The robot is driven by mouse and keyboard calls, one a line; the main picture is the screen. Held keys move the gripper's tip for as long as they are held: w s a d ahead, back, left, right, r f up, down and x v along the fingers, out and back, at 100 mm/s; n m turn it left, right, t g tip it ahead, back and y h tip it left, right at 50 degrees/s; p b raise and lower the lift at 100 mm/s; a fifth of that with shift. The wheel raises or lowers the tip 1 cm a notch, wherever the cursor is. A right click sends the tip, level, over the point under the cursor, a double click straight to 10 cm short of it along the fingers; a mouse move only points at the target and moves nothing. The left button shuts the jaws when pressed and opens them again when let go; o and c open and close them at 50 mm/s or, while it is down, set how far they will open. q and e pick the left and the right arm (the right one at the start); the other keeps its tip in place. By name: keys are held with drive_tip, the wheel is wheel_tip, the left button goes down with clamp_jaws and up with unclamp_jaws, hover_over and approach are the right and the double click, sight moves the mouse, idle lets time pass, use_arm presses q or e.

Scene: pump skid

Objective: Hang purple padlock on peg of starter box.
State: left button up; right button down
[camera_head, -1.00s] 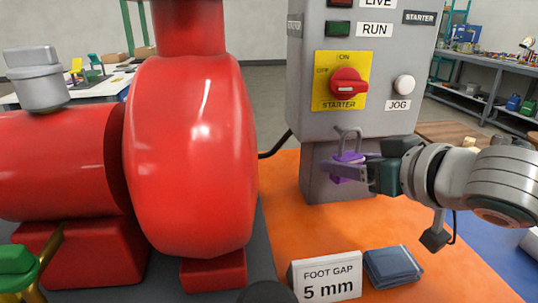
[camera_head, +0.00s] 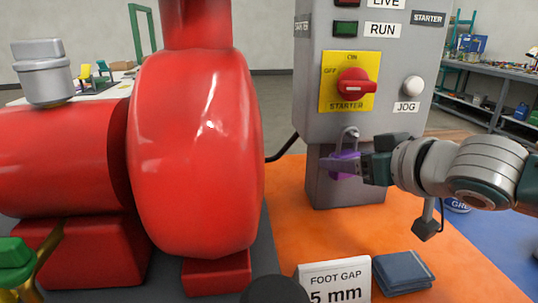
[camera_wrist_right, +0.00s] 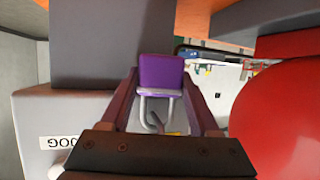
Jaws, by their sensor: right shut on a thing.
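The purple padlock (camera_head: 343,164) is upright with its grey shackle on top, in front of the lower edge of the grey starter box (camera_head: 389,115). My right gripper (camera_head: 345,165) is shut on the padlock's body, coming in from the right. In the right wrist view the padlock (camera_wrist_right: 161,71) sits between the fingers (camera_wrist_right: 160,85), its shackle towards the wrist. A small thin piece shows by the shackle loop there. I cannot tell whether it is the peg or whether the shackle is around it. My left gripper is not in view.
The starter box carries a red rotary switch (camera_head: 354,88) and a white JOG button (camera_head: 413,85). A large red pump (camera_head: 195,155) stands to the left.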

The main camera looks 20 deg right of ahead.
idle(0.3)
drive_tip(key=shift+c, duration=0.2)
unclamp_jaws()
drive_tip(key=p+v, duration=0.2)
drive_tip(key=v, duration=0.8)
